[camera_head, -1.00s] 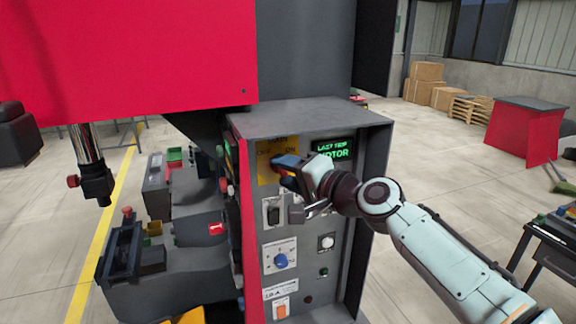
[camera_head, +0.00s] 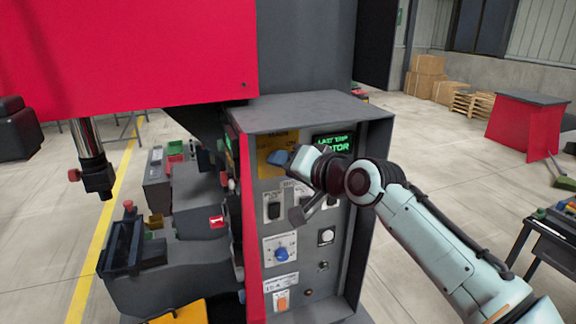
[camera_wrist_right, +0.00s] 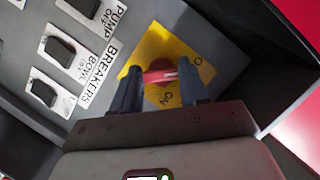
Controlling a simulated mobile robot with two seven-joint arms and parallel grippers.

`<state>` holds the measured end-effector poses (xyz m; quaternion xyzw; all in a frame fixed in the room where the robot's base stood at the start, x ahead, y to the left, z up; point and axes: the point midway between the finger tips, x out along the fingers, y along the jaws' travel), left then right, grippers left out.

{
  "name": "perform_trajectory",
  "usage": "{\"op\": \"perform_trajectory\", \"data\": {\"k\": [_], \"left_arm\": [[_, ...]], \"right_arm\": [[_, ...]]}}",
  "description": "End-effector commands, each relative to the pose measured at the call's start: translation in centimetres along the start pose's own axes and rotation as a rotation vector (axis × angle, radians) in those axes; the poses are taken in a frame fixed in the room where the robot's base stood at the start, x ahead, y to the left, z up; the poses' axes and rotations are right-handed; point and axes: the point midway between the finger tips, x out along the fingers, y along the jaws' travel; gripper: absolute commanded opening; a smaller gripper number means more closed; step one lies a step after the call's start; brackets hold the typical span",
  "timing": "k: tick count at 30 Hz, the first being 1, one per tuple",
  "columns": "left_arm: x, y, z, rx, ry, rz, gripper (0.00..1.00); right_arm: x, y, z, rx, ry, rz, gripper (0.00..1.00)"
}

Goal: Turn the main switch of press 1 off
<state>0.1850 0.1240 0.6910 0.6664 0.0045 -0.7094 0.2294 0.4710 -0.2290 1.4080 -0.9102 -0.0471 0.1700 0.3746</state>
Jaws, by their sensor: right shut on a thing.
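The main switch is a red handle (camera_wrist_right: 160,75) with a white mark, on a yellow plate (camera_head: 265,168) lettered ON and partly hidden OFF. The plate is high on the grey control panel of the press and also shows in the right wrist view (camera_wrist_right: 150,48). My right gripper (camera_head: 279,158) is at this plate. In the right wrist view its two blue-grey fingers (camera_wrist_right: 158,88) stand either side of the red handle, shut on it. The white mark points right there, between the ON and the other lettering. In the head view the gripper hides the handle. My left gripper is not in view.
Below the plate are breaker switches (camera_head: 273,208), a blue knob (camera_head: 281,254) and an orange rocker (camera_head: 282,300). A green-lettered screen (camera_head: 334,143) sits right of the plate, partly behind my wrist. A grey hood and side wall (camera_head: 355,240) frame the panel.

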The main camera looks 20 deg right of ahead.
Motion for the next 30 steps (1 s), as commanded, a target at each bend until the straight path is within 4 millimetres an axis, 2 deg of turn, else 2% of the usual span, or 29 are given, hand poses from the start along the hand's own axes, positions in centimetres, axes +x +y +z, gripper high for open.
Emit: {"op": "perform_trajectory", "data": {"k": [8,9,11,19,23,26,30], "left_arm": [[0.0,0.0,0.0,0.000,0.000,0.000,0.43],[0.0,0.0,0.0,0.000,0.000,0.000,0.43],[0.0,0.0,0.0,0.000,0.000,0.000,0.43],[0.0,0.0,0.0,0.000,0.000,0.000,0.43],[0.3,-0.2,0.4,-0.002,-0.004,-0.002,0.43],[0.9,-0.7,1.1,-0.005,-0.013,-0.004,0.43],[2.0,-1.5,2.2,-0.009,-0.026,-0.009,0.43]], "right_arm": [[0.0,0.0,0.0,-0.005,0.000,0.001,0.14],[0.0,0.0,0.0,-0.005,0.000,0.001,0.51],[0.0,0.0,0.0,-0.005,0.000,0.001,0.70],[0.0,0.0,0.0,-0.003,0.000,0.000,0.70],[-0.7,0.0,0.0,-0.003,0.002,0.000,0.70],[-2.1,0.1,0.1,-0.004,0.001,0.001,0.70],[-5.2,0.2,0.2,-0.003,0.002,0.001,0.70]]}}
